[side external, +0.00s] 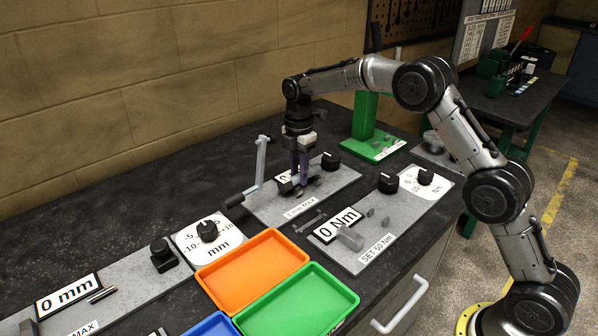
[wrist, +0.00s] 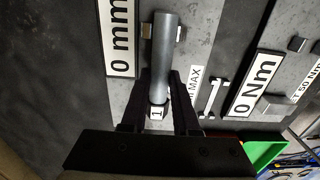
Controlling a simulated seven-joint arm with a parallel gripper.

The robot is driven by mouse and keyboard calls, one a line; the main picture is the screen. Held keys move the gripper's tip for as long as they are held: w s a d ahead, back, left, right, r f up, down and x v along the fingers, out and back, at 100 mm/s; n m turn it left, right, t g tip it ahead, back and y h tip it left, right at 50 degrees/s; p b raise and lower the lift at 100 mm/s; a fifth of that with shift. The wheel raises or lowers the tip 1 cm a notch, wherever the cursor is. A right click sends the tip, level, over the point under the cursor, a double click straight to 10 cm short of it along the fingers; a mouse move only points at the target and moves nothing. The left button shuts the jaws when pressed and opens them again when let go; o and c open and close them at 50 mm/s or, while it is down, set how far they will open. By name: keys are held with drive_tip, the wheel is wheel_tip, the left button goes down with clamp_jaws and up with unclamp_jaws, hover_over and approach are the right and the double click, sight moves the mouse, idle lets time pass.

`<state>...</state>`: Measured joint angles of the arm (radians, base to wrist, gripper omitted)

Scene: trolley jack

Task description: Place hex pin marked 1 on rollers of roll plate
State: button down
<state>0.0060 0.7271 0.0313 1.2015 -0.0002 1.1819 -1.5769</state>
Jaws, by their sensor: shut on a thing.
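My gripper (side external: 301,180) is shut on a long grey pin (wrist: 165,45), low over the roll plate (side external: 338,190). In the wrist view, my fingers (wrist: 158,90) stand on both sides of the pin, near its end with the white tag "1". The roll plate (wrist: 122,87) lies beneath it, with a "0 mm" sign to the left. Small light supports show beside the pin's far part, perhaps rollers (wrist: 178,33). My fingers mostly hide the pin in the side view. I cannot tell whether it touches the rollers.
A crank (side external: 259,165) stands at the roll plate's left. A torque plate with a "0 Nm" sign (side external: 338,223) lies to the right, carrying a grey block (side external: 349,237). Orange (side external: 253,270) and green (side external: 297,302) trays sit in front. A green stand (side external: 364,118) is behind.

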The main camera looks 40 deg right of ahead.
drive_tip(key=c, duration=1.1)
unclamp_jaws()
drive_tip(key=shift+f, duration=0.2)
drive_tip(key=o, duration=0.4)
drive_tip(key=shift+o, duration=0.2)
wheel_tip(320, 180, up, 13)
drive_tip(key=shift+f, duration=0.15)
